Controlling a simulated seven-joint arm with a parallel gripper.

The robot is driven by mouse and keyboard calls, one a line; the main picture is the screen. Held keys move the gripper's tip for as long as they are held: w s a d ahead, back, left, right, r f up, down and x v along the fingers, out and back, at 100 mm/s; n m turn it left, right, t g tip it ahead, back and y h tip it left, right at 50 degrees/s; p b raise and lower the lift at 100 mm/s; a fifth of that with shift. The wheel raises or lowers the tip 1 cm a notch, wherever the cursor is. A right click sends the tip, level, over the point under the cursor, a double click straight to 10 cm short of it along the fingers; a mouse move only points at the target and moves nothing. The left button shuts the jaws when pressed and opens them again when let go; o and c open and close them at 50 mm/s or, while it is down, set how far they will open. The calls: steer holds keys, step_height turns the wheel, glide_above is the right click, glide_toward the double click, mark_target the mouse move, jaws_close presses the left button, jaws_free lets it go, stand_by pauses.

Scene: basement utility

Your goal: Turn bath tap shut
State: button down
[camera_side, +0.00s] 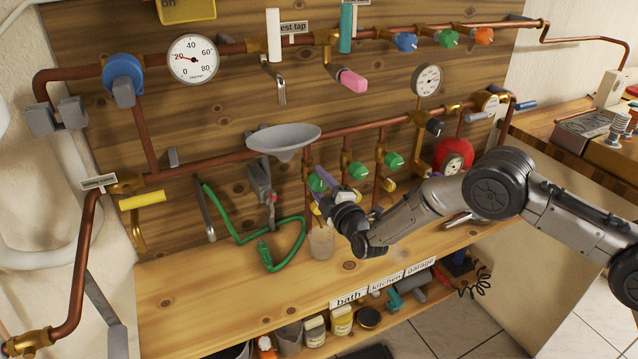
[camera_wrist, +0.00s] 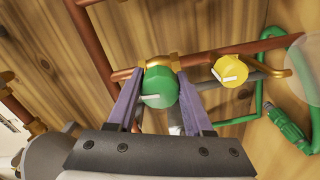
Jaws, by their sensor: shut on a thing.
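Three green knobs sit in a row on copper branch pipes above the bench in the side view. The leftmost green knob (camera_side: 317,182), in line with the "bath" label (camera_side: 349,298), is the bath tap. My gripper (camera_side: 321,184) is at this knob, its purple fingers reaching it from the lower right. In the wrist view the green knob (camera_wrist: 160,86) lies between the two fingers of my gripper (camera_wrist: 157,84), which is shut on it. A pale pointer line on the knob runs roughly level, towards the left of that picture.
The middle green knob (camera_side: 357,169) and right green knob (camera_side: 393,159) are close by on the right. A yellow knob (camera_wrist: 230,70) is beside the held knob. A grey funnel (camera_side: 284,136), a green hose (camera_side: 285,258) and a clear cup (camera_side: 321,243) are nearby. The bench front (camera_side: 220,290) is clear.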

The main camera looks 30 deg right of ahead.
steer(key=shift+n, duration=0.7)
steer(key=shift+c, duration=1.5)
jaws_free()
steer(key=s, duration=1.3)
steer(key=shift+s, duration=0.4)
